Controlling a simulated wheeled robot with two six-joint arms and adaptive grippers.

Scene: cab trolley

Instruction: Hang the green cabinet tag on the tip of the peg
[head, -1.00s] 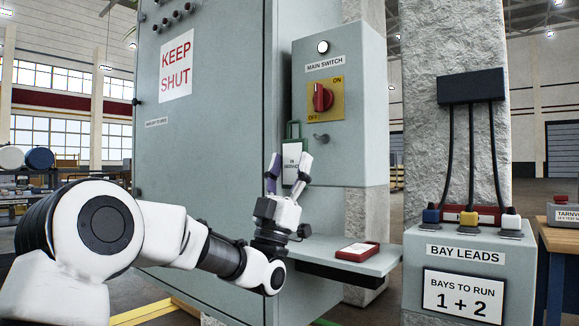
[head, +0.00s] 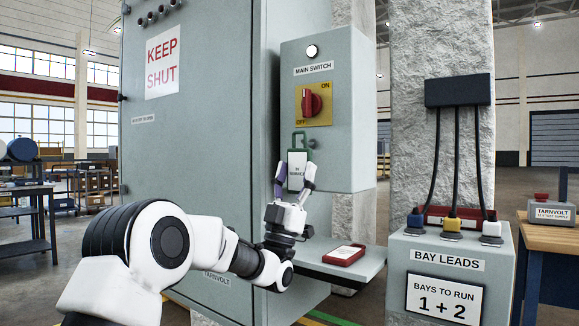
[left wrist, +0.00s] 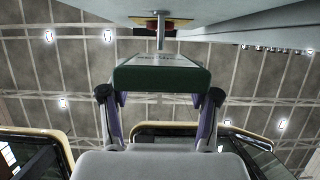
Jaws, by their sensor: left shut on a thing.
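The green cabinet tag (head: 297,171) has a white label and a green loop at its top. It hangs upright in my left gripper (head: 295,186), whose two fingers are shut on its sides. In the head view the loop is in front of the switch box, just below the yellow switch plate. In the left wrist view the tag (left wrist: 162,76) is between the fingers (left wrist: 160,97), and the grey peg (left wrist: 160,33) stands out from the panel towards its far edge. I cannot tell whether the peg is inside the loop. My right gripper is not in view.
The main switch box (head: 350,160) with its red knob (head: 312,104) is right behind the tag. A large cabinet (head: 200,190) stands to the left. A shelf (head: 345,267) with a red-edged item (head: 345,254) is below. The bay leads box (head: 440,262) stands right.

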